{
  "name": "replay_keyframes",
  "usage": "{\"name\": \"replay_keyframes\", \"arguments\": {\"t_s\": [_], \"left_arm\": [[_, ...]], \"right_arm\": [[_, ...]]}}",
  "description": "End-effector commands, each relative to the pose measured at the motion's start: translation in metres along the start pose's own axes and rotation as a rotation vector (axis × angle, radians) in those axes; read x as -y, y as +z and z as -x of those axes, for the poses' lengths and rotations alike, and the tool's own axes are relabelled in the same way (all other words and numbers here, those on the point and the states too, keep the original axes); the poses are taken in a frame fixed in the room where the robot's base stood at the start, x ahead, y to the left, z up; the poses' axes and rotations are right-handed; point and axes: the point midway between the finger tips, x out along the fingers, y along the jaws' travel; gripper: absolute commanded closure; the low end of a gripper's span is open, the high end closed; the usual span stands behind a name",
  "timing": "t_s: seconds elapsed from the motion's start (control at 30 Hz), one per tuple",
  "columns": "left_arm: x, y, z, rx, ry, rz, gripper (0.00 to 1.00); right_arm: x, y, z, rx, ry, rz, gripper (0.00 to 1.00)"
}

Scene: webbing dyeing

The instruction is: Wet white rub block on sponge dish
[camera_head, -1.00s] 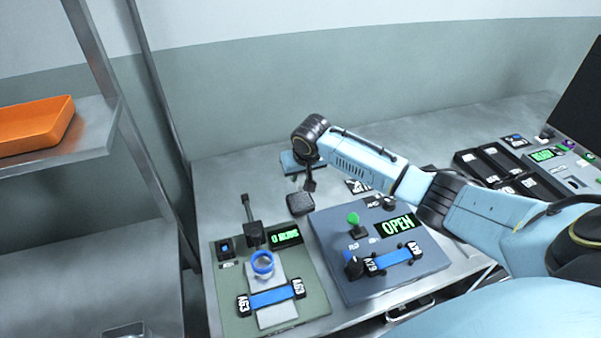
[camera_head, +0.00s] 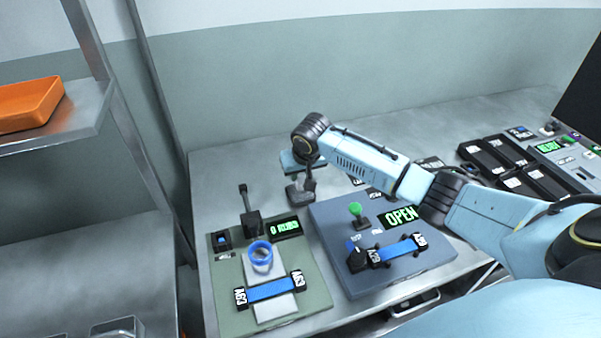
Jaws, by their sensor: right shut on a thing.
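My right arm reaches in from the right, and its gripper (camera_head: 305,184) points down at a small dark grey square dish (camera_head: 299,193) on the bench, which looks like the sponge dish. The gripper is shut, and its tips are at or just over the dish; I cannot tell if they touch. The white rub block cannot be made out; whatever is in the jaws is too small and hidden to see clearly. My left gripper is not in view.
In front of the dish lie a green board (camera_head: 228,294) with a blue ring (camera_head: 260,256) and a blue panel (camera_head: 336,228) with a green knob (camera_head: 356,210) and an OPEN display. Dark trays (camera_head: 492,158) stand right. An orange tray (camera_head: 28,103) sits on the left shelf.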

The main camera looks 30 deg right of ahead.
Motion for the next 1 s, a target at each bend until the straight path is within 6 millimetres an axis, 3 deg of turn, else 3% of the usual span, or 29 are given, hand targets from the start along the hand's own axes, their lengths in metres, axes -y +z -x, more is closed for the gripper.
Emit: {"name": "replay_keyframes", "arguments": {"t_s": [1.0], "left_arm": [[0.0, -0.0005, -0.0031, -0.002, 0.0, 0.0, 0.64]], "right_arm": [[0.0001, 0.0039, -0.0093, 0.0, 0.0, 0.0, 1.0]]}}
